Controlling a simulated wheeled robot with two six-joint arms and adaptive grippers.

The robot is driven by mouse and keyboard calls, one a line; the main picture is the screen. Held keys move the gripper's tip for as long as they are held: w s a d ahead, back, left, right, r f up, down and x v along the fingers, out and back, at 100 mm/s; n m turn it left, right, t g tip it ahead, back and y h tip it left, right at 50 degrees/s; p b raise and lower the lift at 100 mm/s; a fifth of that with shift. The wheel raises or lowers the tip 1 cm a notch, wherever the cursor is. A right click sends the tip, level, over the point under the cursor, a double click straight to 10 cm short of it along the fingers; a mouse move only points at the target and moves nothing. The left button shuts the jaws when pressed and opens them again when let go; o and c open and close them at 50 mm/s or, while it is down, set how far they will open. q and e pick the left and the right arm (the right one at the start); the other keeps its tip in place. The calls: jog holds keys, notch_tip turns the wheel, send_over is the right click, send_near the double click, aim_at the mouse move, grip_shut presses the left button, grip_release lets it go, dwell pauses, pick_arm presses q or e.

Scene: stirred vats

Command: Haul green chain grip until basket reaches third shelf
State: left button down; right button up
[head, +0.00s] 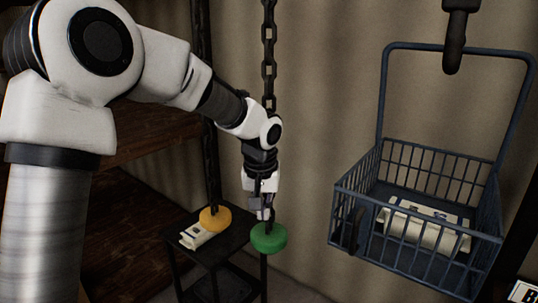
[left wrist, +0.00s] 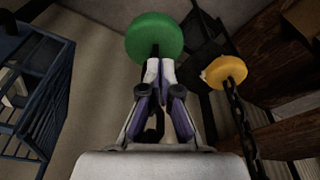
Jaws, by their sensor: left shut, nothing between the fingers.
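The green chain grip (head: 268,238) is a round disc at the lower end of a dark hanging chain (head: 268,55). My left gripper (head: 265,208) is just above the green grip, pointing down, with its fingers shut and empty. In the left wrist view the green grip (left wrist: 155,37) lies just beyond the fingertips (left wrist: 158,72). I cannot tell whether they touch it. The blue wire basket (head: 343,215) hangs at the right with pale packages (head: 420,229) inside. Its side also shows in the left wrist view (left wrist: 38,85). My right gripper is not in view.
A yellow grip (head: 214,218) on a second chain (head: 209,150) hangs left of the green one. A small dark stand (head: 234,240) below bears a pale bundle (head: 196,236). Wooden shelves (head: 150,138) stand at the left. A dark hook (head: 454,45) is above the basket.

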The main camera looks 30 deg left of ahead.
pick_arm(q)
jog(key=shift+f, duration=0.1)
jog(key=shift+s+b+x, duration=0.2)
jog(key=shift+b+x, duration=0.65)
jog(key=shift+x, duration=0.3)
jog(key=p+v, duration=0.2)
jog(key=shift+w+r+p, duration=0.15)
jog(key=shift+r+p, duration=0.15)
jog(key=shift+r, duration=0.05)
jog(key=shift+f, duration=0.1)
